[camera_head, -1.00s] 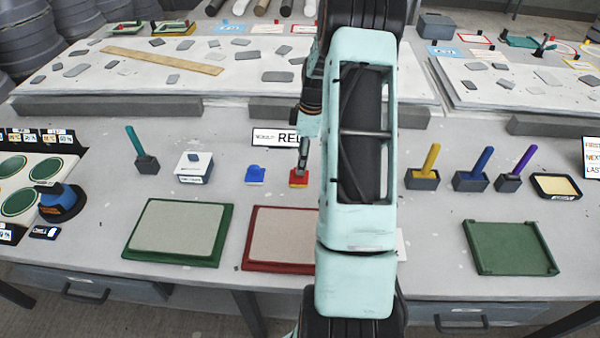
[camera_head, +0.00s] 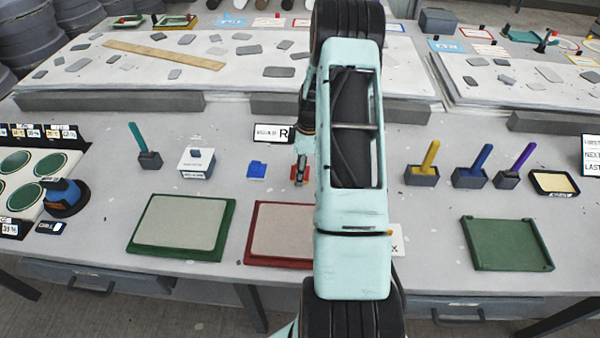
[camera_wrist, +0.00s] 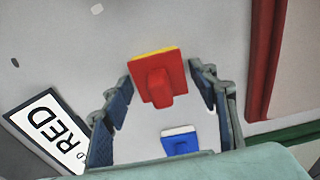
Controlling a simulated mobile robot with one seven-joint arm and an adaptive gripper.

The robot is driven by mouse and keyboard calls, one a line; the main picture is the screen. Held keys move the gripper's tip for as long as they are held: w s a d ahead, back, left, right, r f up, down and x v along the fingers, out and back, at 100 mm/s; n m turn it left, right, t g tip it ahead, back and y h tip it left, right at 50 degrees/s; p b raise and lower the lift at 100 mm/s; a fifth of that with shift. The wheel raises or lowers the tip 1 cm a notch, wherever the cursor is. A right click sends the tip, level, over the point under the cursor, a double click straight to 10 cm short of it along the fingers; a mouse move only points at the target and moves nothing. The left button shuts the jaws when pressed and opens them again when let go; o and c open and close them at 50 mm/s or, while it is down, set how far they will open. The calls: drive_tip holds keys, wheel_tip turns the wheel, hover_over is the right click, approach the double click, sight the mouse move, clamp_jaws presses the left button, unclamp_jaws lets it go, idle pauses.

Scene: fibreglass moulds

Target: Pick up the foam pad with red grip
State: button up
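The foam pad with red grip (camera_wrist: 158,78) shows in the wrist view as a red block with a raised red grip and a yellow edge along its far side. My gripper (camera_wrist: 163,76) is open, with one finger on each side of the pad. I see gaps between the pad and the fingers, and nothing is held. In the head view the pad (camera_head: 306,176) sits on the table behind the red-framed panel, partly hidden by my gripper (camera_head: 301,168), which is right over it. I cannot tell the exact height of the fingertips above the table.
A blue-gripped pad (camera_head: 257,169) stands just left; it also shows in the wrist view (camera_wrist: 180,141). A "RED" sign (camera_wrist: 47,130) stands close by. A red-framed panel (camera_head: 252,235) and a green-framed panel (camera_head: 140,215) lie in front. A white box (camera_head: 196,165) stands farther left.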

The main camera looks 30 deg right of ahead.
drive_tip(key=c, duration=0.9)
drive_tip(key=shift+r, duration=0.55)
wheel_tip(320, 180, up, 2)
drive_tip(key=shift+r+b, duration=0.15)
drive_tip(key=shift+b, duration=0.15)
drive_tip(key=s+a+r+b, duration=0.3)
drive_tip(key=s+r, duration=0.6)
drive_tip(key=s, duration=0.4)
drive_tip(key=shift+s+a+r, duration=0.3)
